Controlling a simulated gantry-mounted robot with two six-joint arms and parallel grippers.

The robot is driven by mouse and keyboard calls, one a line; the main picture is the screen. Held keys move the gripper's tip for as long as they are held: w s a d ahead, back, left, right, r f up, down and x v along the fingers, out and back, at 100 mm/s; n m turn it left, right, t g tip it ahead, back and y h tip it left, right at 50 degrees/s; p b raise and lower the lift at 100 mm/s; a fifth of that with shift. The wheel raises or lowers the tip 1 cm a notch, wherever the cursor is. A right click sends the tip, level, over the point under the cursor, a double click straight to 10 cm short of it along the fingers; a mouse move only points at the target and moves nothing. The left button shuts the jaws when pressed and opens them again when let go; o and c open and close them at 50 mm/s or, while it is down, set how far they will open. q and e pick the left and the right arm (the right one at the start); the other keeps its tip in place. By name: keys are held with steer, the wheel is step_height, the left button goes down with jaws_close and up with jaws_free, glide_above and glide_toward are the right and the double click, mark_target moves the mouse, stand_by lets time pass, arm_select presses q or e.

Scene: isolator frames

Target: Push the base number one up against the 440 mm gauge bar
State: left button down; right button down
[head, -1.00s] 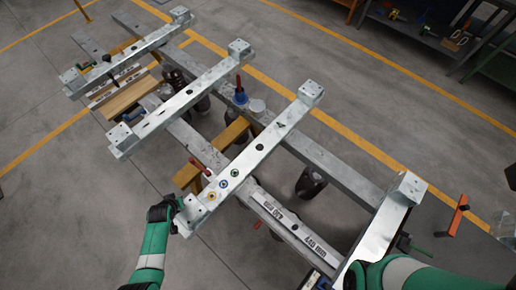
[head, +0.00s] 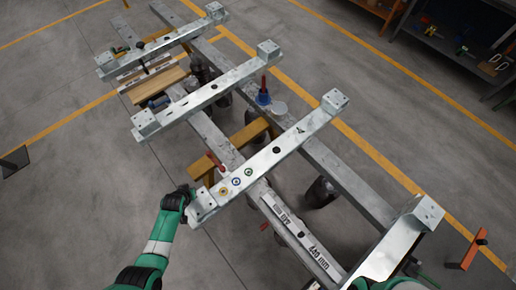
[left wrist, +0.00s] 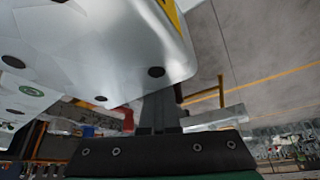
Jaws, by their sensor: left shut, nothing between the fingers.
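Several galvanised cross-beam bases lie across two long rails. I can read no number on any of them. The base with coloured round stickers (head: 291,140) is third from the left in the head view. The gauge bar marked 440 mm (head: 300,238) lies along the near rail, between the stickered base and the rightmost base (head: 400,240). Its left end is close to the stickered base; contact cannot be told. My left gripper (head: 190,197) is shut and empty at that base's near end, on its left side. In the left wrist view its dark fingers (left wrist: 159,112) are beside a holed metal surface. My right gripper is out of view.
Two more bases (head: 215,88) (head: 165,47) lie left of the stickered one. A yellow wooden beam (head: 236,142), a blue-and-red item (head: 263,96) and dark cylindrical supports (head: 321,192) sit among the rails. An orange stand (head: 474,248) is at the right. Open floor lies at the left.

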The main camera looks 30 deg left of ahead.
mark_target(202, 208)
arm_select(q)
steer(key=shift+s+d+f+p, duration=0.2)
steer(key=shift+s+d, duration=0.3)
steer(key=shift+d, duration=0.3)
steer(key=shift+s+d+f+p, duration=0.15)
steer(key=shift+s+d, duration=0.3)
steer(key=shift+d, duration=0.4)
steer(key=shift+s+d+p, duration=0.25)
steer(key=shift+s+d, duration=0.2)
steer(key=shift+d, duration=0.4)
steer(key=shift+s+d+p, duration=0.25)
steer(key=shift+s+d, duration=0.15)
steer(key=shift+d, duration=0.6)
steer(key=shift+s+d, duration=0.3)
steer(key=shift+d, duration=0.25)
steer(key=shift+a, duration=0.1)
